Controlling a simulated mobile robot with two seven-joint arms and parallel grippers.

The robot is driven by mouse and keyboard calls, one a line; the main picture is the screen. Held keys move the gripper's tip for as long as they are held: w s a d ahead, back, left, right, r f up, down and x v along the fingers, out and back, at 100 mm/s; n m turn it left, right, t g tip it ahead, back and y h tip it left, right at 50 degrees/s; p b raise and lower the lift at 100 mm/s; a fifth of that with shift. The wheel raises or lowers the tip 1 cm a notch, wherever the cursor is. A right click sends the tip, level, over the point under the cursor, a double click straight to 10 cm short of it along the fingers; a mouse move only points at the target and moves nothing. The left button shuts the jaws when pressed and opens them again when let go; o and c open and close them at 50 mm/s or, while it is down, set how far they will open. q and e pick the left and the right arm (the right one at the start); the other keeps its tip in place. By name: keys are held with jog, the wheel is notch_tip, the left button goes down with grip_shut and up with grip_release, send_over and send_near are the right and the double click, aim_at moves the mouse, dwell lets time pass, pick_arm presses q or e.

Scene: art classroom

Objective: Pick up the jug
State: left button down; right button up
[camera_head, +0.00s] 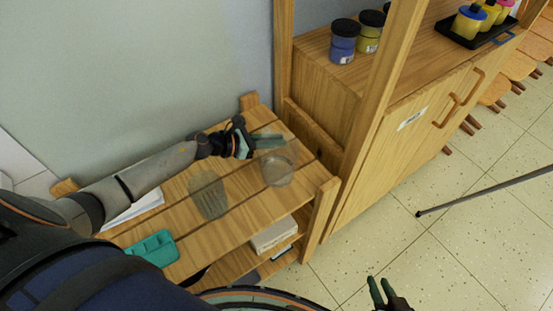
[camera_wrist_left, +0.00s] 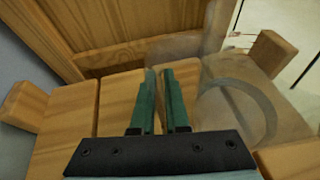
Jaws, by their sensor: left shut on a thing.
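The jug (camera_head: 278,170) is clear and see-through and stands on the slatted wooden shelf top. It also shows in the wrist view (camera_wrist_left: 238,100), to the right of the fingers, with its round rim visible. My left gripper (camera_head: 266,141) reaches in from the left, with its green fingers at the jug's far upper side. In the wrist view the fingers (camera_wrist_left: 165,78) are close together, shut on a see-through part of the jug; the exact contact is hard to make out. My right gripper (camera_head: 381,288) is at the bottom edge, its two green fingers apart and empty.
A second see-through vessel (camera_head: 208,194) stands left of the jug. A teal tray (camera_head: 154,248) and white paper (camera_head: 134,209) lie farther left. A wooden cabinet (camera_head: 400,130) with paint jars (camera_head: 343,42) rises at the right. The tiled floor is open at lower right.

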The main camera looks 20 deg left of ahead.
aim_at(267, 146)
pick_arm(q)
jog(key=shift+r, duration=0.1)
pick_arm(e)
jog(key=shift+w+r, duration=0.2)
dwell(0.4)
